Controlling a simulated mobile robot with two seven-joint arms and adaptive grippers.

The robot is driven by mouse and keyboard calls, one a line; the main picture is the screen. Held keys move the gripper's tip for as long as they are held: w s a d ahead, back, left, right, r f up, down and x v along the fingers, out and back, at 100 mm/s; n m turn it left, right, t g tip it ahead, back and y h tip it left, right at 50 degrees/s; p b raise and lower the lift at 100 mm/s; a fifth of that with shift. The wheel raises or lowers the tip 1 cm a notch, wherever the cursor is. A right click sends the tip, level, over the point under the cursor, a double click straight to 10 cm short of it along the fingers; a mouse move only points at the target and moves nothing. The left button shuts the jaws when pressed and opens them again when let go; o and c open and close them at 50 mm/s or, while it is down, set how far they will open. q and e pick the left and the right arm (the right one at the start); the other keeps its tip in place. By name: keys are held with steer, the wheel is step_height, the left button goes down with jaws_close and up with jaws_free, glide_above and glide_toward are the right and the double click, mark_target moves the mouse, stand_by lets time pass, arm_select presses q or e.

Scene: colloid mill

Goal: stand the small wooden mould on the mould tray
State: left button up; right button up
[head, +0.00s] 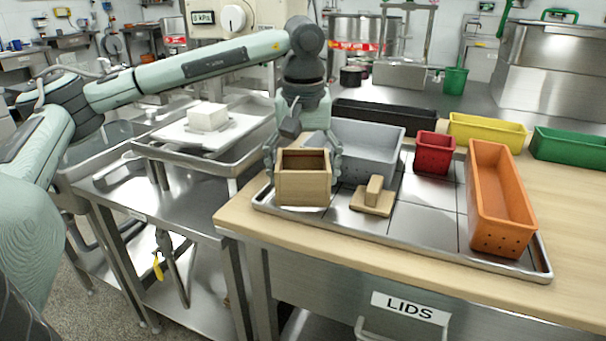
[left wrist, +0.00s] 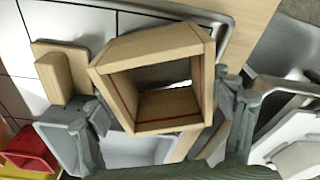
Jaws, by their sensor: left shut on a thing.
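The small wooden mould (head: 303,189) is an open box of pale wood. My left gripper (head: 302,160) is shut on it, with one finger on each side. In the left wrist view the mould (left wrist: 150,52) shows its open inside with a red line, between the two fingers (left wrist: 163,100). The mould looks about upright over the left end of the metal mould tray (head: 435,252). I cannot tell whether its base touches the tray. A wooden lid with a block handle (head: 374,199) lies on the tray to its right. My right gripper is not in view.
On the tray, a grey bin (head: 368,150) stands behind the mould, with a red bin (head: 434,154) and an orange bin (head: 497,198) to the right. Black, yellow (head: 487,134) and green (head: 569,146) bins stand behind. Bare tray shows right of the lid.

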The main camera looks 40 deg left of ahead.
arm_select(q)
steer(key=shift+f, duration=0.25)
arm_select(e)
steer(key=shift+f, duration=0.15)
arm_select(q)
steer(key=shift+f, duration=0.1)
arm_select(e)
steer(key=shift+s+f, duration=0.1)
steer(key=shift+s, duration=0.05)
arm_select(q)
steer(key=shift+f, duration=0.1)
steer(key=o, duration=1.2)
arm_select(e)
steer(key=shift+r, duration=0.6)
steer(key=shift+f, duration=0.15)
